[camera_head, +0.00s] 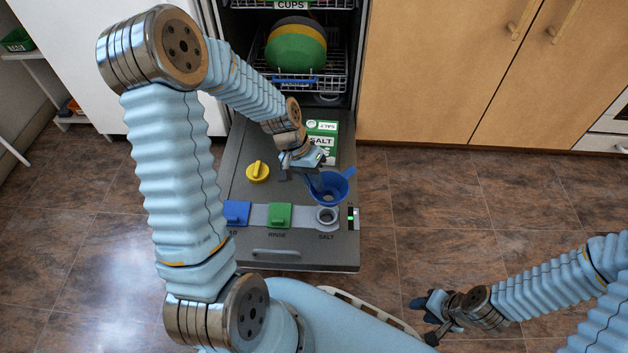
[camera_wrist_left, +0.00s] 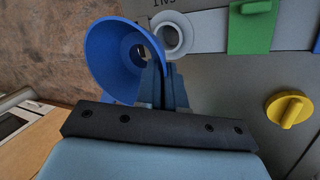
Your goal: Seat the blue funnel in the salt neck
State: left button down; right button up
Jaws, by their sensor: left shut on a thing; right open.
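The blue funnel (camera_head: 340,192) is held by its rim by my left gripper (camera_head: 311,186), just above and behind the salt neck in the head view. The salt neck (camera_head: 327,216) is a grey ring with an open hole on the lowered door, above the SALT label. In the left wrist view my left gripper (camera_wrist_left: 163,88) is shut on the rim of the funnel (camera_wrist_left: 108,52), and the salt neck (camera_wrist_left: 172,34) shows just beyond it. The funnel is apart from the neck, its spout mostly hidden. My right gripper (camera_head: 432,318) is open and empty over the floor.
On the door (camera_head: 235,185) are a yellow cap (camera_head: 257,172), a green RINSE lid (camera_head: 279,216), a blue lid (camera_head: 236,213) and a green-and-white salt box (camera_head: 322,130). Racks with bowls (camera_head: 295,50) stand behind. The floor right of the door is clear.

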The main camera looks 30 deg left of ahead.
pick_arm(q)
jog(key=shift+f+b, duration=2.6)
jog(key=shift+f, duration=0.8)
jog(key=shift+f+b, duration=0.7)
jog(key=shift+f, duration=0.15)
jog(key=shift+f, duration=0.4)
jog(key=shift+r, duration=0.35)
dwell(1.7)
jog(key=shift+r+p, duration=2)
jog(key=shift+r, duration=0.35)
